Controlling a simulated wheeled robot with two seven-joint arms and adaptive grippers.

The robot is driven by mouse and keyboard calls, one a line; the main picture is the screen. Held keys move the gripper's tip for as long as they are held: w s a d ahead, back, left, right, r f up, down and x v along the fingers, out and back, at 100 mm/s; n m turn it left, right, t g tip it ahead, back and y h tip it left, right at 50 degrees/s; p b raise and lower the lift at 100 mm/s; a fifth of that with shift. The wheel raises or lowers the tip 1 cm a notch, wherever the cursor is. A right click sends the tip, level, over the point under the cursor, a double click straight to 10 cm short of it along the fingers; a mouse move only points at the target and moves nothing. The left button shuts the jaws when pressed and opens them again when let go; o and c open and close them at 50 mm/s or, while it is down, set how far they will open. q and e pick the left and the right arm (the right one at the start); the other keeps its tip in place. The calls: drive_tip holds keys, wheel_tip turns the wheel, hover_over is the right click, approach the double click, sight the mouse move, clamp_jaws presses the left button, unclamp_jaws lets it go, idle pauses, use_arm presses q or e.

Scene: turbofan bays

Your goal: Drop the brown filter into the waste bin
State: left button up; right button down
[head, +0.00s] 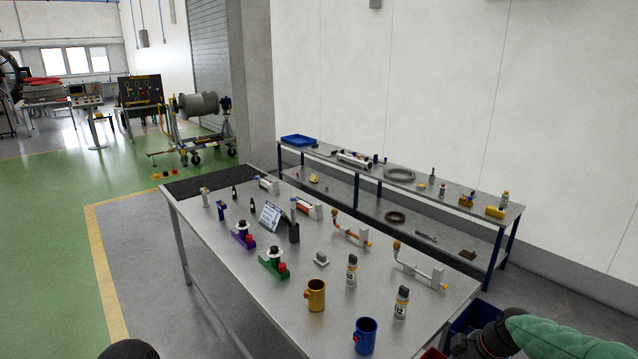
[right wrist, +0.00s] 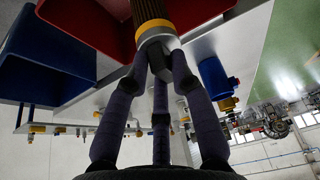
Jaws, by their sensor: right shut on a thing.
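My right gripper (right wrist: 158,52) is shut on the brown filter (right wrist: 155,8), which shows in the right wrist view as a ribbed brown cylinder with a yellow band and a pale end. The filter's far part is cut off by the picture edge. A red bin (right wrist: 88,22) lies behind the filter, with a blue bin (right wrist: 45,62) beside it. Which one is the waste bin I cannot tell. In the head view the blue bin (head: 470,314) and a piece of the red bin (head: 434,353) show beside the table's right corner, near my right wrist. My left gripper's fingers are out of view.
The grey table (head: 240,265) holds a blue cup (head: 365,337), a gold cup (head: 316,296), spray bottles (head: 401,303) and several fixtures. The blue cup is close to the near corner by the bins. A shelf bench (head: 345,180) stands along the wall behind.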

drive_tip(key=c, duration=1)
unclamp_jaws()
drive_tip(key=v, duration=1.2)
